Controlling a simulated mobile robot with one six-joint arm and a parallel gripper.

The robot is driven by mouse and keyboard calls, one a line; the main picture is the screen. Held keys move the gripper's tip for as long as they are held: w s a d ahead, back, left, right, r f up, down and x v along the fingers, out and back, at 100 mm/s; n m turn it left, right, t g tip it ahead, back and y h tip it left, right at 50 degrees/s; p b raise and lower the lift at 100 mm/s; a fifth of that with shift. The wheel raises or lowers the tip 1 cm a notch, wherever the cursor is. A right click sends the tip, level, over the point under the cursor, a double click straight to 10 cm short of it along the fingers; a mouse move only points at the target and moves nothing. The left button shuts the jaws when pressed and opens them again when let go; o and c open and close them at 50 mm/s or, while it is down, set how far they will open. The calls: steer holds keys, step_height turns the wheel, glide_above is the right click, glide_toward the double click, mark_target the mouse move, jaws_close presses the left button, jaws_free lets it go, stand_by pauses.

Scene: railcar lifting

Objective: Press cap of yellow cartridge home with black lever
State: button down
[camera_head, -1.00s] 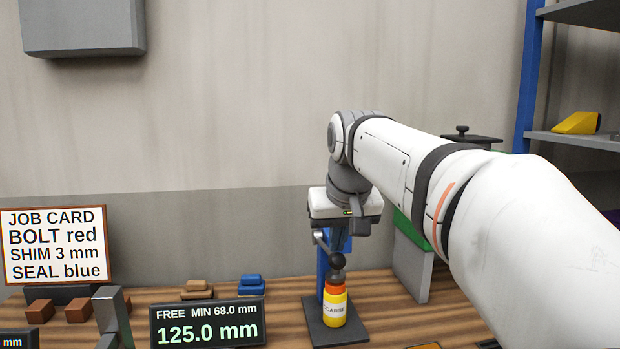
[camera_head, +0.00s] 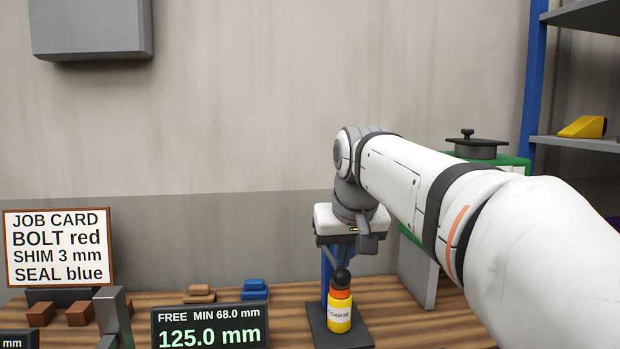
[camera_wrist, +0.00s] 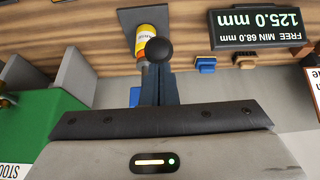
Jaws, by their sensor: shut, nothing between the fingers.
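The yellow cartridge (camera_head: 339,316) stands upright on the dark base plate (camera_head: 320,338) of a small press with a blue column (camera_head: 326,272). Its orange cap (camera_head: 340,294) is on top. The black lever's ball knob (camera_head: 342,278) is low, just above the cap in the picture; I cannot tell how far the cap is seated. My gripper (camera_head: 343,264) is shut and empty, pointing down at the knob, seemingly touching it. In the wrist view the knob (camera_wrist: 158,50) shows at the tips of my shut fingers (camera_wrist: 158,72) and partly covers the cap and cartridge (camera_wrist: 152,32).
A display (camera_head: 210,325) reading 125.0 mm and a job card (camera_head: 58,248) stand to the left. A grey and green stand (camera_head: 416,268) is close on the right.

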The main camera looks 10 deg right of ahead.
mark_target(343, 274)
steer(key=shift+s+f+b, duration=0.2)
steer(key=shift+f+b, duration=0.25)
steer(key=shift+f, duration=0.5)
steer(key=shift+f+b, duration=0.75)
steer(key=shift+f, duration=0.1)
step_height(343, 274, up, 12)
steer(key=p, duration=1)
steer(key=shift+r, duration=0.15)
steer(key=s+f+g, duration=0.1)
steer(key=s+f, duration=0.8)
steer(key=f, duration=0.3)
steer(key=s+f+g, duration=0.1)
steer(key=s+f, duration=0.8)
steer(key=f, duration=0.3)
steer(key=shift+d+f+g, duration=0.15)
steer(key=shift+d+g, duration=0.05)
steer(key=shift+g, duration=0.1)
